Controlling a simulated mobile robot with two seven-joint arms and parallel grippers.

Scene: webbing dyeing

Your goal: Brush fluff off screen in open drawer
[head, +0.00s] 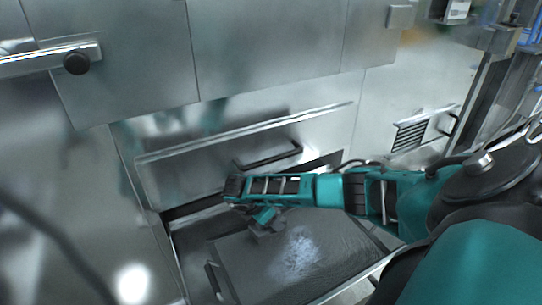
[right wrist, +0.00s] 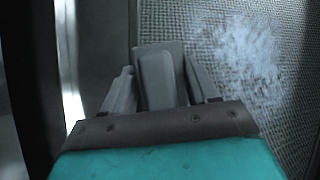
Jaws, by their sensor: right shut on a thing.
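The drawer (head: 175,238) is pulled open below the steel front, and a dark mesh screen (head: 350,238) lies in it. White fluff (head: 297,252) is spread in a patch on the middle of the screen. The fluff also shows at the upper right in the right wrist view (right wrist: 240,55). My right gripper (head: 264,222) is over the left part of the screen, beside the fluff. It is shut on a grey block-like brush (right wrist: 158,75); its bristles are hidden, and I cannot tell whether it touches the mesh. My left gripper is not in view.
The steel drawer front with a black handle (head: 270,157) stands behind my right arm. A small black handle (head: 214,278) is at the screen's left side. A smooth steel panel (head: 70,190) is at the left. A vent (head: 410,135) is at the right.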

